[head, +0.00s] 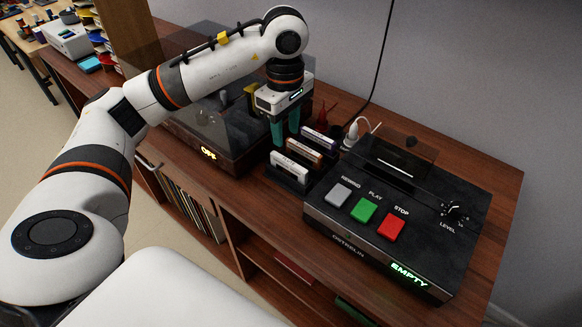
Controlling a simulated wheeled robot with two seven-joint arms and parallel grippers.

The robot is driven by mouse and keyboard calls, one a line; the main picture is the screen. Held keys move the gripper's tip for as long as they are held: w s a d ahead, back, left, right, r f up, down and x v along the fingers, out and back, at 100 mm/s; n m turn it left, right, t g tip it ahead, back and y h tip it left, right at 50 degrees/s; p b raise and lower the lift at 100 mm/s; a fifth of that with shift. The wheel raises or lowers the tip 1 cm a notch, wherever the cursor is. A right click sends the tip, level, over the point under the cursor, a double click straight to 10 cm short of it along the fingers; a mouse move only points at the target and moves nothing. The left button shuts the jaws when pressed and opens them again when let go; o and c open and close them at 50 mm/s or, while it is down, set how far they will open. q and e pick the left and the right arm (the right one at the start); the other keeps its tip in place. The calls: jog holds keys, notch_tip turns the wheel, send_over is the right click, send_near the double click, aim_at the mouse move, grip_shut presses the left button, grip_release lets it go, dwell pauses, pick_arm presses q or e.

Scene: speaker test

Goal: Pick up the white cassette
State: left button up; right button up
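The white cassette (289,167) stands upright at the front of a dark rack (286,183), nearest to me. Behind it in the row are a brown cassette (304,151) and a purple-labelled cassette (321,139). My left gripper (286,137) points down just behind and above the white cassette, at the left end of the row. Its two teal fingers are apart, with nothing seen between them. I cannot tell whether a fingertip touches a cassette. My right gripper is not in view.
A black cassette player (325,205) reading EMPTY, with grey, green and red buttons, stands right of the rack. A white plug and cable (354,130) lie behind. Records (185,207) fill a lower shelf.

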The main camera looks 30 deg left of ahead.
aim_at(289, 161)
pick_arm(q)
notch_tip(289, 161, down, 2)
jog(key=shift+f, duration=0.15)
jog(key=shift+d+f, duration=0.1)
jog(key=shift+f, duration=0.5)
jog(key=f, duration=0.3)
jog(key=shift+s+d+f+p, duration=0.15)
jog(key=shift+d+f+p, duration=0.15)
jog(key=shift+p, duration=0.1)
jog(key=shift+f, duration=0.45)
grip_shut()
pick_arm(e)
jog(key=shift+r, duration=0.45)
